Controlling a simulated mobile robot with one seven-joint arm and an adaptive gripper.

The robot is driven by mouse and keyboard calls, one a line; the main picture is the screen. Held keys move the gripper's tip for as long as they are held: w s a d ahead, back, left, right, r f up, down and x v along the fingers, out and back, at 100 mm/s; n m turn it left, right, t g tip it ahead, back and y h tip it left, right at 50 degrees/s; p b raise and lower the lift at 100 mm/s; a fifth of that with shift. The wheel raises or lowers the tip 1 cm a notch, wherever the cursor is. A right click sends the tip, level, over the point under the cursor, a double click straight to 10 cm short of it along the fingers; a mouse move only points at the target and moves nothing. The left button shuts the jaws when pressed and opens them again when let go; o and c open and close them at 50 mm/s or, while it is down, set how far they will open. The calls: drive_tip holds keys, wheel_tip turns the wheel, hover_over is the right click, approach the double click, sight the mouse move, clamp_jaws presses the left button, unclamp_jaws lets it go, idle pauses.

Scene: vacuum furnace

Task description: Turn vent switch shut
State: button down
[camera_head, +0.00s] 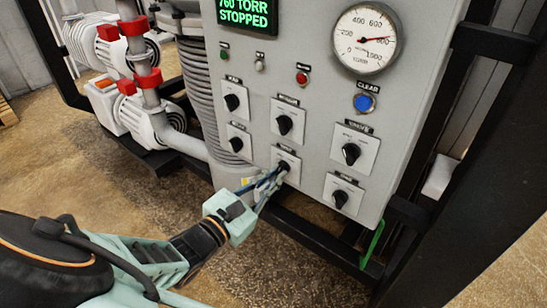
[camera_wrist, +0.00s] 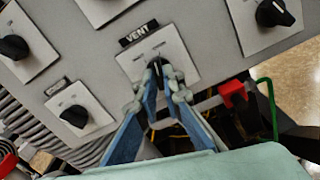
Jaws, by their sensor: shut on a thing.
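The vent switch is a black rotary knob (camera_wrist: 157,64) on a white square plate (camera_wrist: 181,59), under a black label reading VENT (camera_wrist: 138,33) in the wrist view. In the head view its plate (camera_head: 287,156) is in the lower row of the grey panel, in the middle. My gripper (camera_wrist: 160,75) is shut on the knob, with a blue-grey finger on each side. The fingers hide most of the knob, so its exact angle is hard to tell. My gripper (camera_head: 277,176) reaches it from below left in the head view.
Neighbouring black knobs sit left (camera_head: 236,144), above (camera_head: 285,124) and right (camera_head: 340,198). A gauge (camera_head: 367,38), a blue button (camera_head: 364,103) and a green display reading 760 TORR STOPPED (camera_head: 245,14) are higher up. A dark frame bar (camera_head: 310,234) runs below the panel.

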drive_tip(key=n+p, duration=0.1)
drive_tip(key=p, duration=0.1)
drive_tip(key=n+p, duration=0.1)
drive_tip(key=n, duration=0.1)
drive_tip(key=n+p, duration=0.1)
drive_tip(key=p, duration=0.1)
drive_tip(key=shift+d+r+n+p, duration=0.1)
drive_tip(key=shift+r+n+p, duration=0.15)
drive_tip(key=shift+n+p, duration=0.1)
drive_tip(key=n+p, duration=0.1)
drive_tip(key=n, duration=0.1)
drive_tip(key=n+p, duration=0.2)
drive_tip(key=shift+s+f, duration=0.1)
drive_tip(key=shift+f, duration=0.1)
drive_tip(key=shift+p, duration=0.3)
drive_tip(key=c, duration=2.1)
unclamp_jaws()
drive_tip(key=shift+s, duration=0.1)
drive_tip(key=v, duration=1.2)
